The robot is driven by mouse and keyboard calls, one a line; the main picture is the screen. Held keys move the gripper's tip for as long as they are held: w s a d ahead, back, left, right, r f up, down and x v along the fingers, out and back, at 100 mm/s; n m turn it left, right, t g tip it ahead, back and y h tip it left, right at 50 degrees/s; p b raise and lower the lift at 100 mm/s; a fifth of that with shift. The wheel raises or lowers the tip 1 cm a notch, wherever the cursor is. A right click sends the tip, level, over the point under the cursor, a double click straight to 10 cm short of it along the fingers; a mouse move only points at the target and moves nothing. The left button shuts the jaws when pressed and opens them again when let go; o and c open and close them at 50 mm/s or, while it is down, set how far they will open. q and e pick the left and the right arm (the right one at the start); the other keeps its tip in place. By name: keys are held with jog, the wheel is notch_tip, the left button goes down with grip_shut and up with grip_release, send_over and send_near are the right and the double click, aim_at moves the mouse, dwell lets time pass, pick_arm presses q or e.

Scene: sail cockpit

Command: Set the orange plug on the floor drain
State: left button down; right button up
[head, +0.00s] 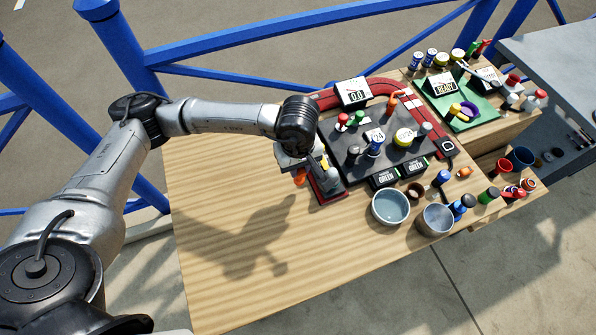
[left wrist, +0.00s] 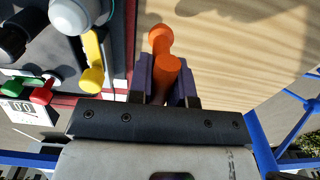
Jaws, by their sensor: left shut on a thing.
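My left gripper (head: 303,171) is shut on the orange plug (head: 300,178), above the wooden table near the left edge of the dark cockpit panel. In the left wrist view the orange plug (left wrist: 166,72) sits between the two dark fingers, with a rounded orange end beyond them over bare wood. The gripper hides part of the plug in the head view. I cannot pick out the floor drain for certain in either view. My right gripper is not in view.
The dark panel (head: 352,178) carries several knobs and small bottles, close to the gripper's right. A yellow lever (left wrist: 92,62) stands beside the fingers. A grey-blue bowl (head: 390,207) and metal cup (head: 436,219) stand at front right. The table's left part (head: 215,175) is clear.

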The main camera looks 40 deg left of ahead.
pick_arm(q)
notch_tip(320, 180, down, 3)
jog(key=shift+f, duration=0.15)
jog(key=shift+b, duration=0.3)
jog(key=shift+f, duration=0.2)
jog(key=c, duration=1.1)
grip_release()
jog(key=shift+r, duration=0.1)
jog(key=shift+o, duration=0.2)
